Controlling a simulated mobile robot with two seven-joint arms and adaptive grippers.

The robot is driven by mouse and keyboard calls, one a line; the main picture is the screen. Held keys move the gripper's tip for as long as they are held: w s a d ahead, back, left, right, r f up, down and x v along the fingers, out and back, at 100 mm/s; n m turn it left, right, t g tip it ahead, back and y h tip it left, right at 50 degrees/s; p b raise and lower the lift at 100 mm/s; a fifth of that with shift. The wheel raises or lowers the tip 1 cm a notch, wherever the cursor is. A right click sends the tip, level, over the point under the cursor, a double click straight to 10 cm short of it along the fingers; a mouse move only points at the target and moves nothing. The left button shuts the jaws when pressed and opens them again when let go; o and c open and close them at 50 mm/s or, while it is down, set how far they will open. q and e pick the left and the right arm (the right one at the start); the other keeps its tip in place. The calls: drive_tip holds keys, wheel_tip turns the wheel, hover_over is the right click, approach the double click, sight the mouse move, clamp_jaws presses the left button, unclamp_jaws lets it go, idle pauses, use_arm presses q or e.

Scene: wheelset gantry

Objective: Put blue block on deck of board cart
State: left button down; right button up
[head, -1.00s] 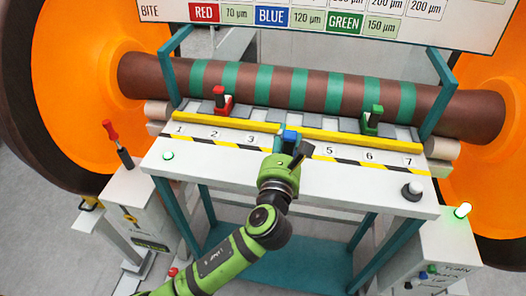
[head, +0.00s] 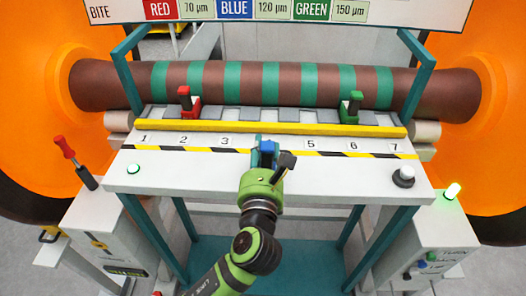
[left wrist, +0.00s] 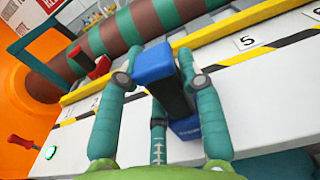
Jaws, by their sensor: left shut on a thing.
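My left gripper (head: 264,158) is shut on the blue block (head: 267,147) over the white bench top, between labels 3 and 5, in front of the yellow bar. In the left wrist view the gripper's teal fingers (left wrist: 158,80) close around the blue block (left wrist: 153,64), which has a blue top, a dark middle and a blue foot. In the head view the gripper hides part of the block. I cannot pick out a board cart for certain. My right gripper is not in view.
A red block (head: 187,104) and a green block (head: 350,108) stand behind the yellow bar (head: 285,127). The striped brown axle (head: 220,82) lies behind them. A black knob (head: 403,177) sits at the bench's right; a red-handled lever (head: 75,162) stands left.

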use_arm(q)
drive_tip(key=shift+f, duration=0.15)
drive_tip(key=c, duration=0.8)
unclamp_jaws()
drive_tip(key=shift+w+a, duration=0.1)
drive_tip(key=shift+a, duration=0.05)
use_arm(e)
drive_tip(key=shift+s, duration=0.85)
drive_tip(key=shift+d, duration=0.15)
